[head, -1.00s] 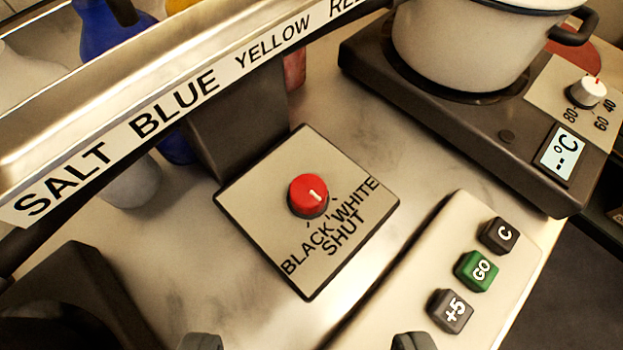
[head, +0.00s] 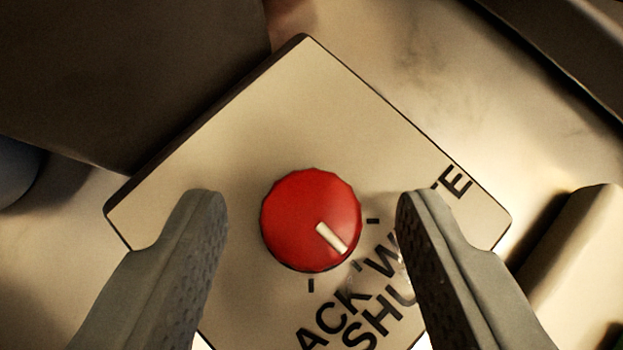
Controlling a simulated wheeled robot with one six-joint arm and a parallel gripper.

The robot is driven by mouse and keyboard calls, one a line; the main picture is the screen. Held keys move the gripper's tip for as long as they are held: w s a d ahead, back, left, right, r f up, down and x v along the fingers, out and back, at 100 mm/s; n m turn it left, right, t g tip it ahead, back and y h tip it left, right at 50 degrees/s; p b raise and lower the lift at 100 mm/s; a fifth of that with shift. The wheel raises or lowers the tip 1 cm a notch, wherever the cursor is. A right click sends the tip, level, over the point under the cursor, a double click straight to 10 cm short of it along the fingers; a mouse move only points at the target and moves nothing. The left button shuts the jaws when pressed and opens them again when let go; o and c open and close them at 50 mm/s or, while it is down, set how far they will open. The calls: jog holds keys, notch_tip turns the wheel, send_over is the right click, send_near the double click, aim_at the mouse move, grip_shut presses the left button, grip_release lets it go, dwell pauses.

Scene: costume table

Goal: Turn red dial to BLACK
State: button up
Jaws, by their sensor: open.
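The red dial (head: 304,205) sits in the middle of a beige, dark-edged square plate (head: 300,110) in the head view. Its white pointer line aims down and right, towards the SHUT lettering (head: 380,318). One tick mark shows to the right of the dial and another below it. The BLACK label (head: 335,318) lies below the dial, with its first letters cut off or hidden. The WHITE label is partly hidden behind the right finger. My gripper (head: 311,205) is open over the plate, one finger on each side of the dial, with visible gaps to it.
A dark block (head: 110,70) stands against the plate's upper left. A pale panel (head: 580,260) lies to the right, and a dark edge crosses the top right corner. Bare marble counter (head: 410,70) shows above and right of the plate.

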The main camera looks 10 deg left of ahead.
jog(key=shift+w+f, duration=0.15)
jog(key=c, duration=1)
jog(key=shift+o, duration=0.2)
jog(key=shift+a+m+h, duration=0.15)
jog(key=shift+m+h, duration=0.25)
jog(key=shift+m, duration=0.1)
jog(key=shift+a+m+h, duration=0.15)
jog(key=shift+m+h, duration=0.7)
jog(key=shift+m, duration=0.2)
jog(key=shift+a+m+h, duration=0.15)
jog(key=shift+m+h, duration=0.7)
jog(key=shift+m, duration=0.2)
jog(key=shift+w+a+m+g+h, duration=0.1)
jog(key=shift+m+g+h, duration=0.35)
jog(key=shift+m, duration=0.45)
jog(key=shift+w+m+g+h, duration=0.1)
jog(key=shift+m+g+h, duration=0.15)
jog(key=shift+m+h, duration=0.55)
jog(key=shift+s, duration=0.1)
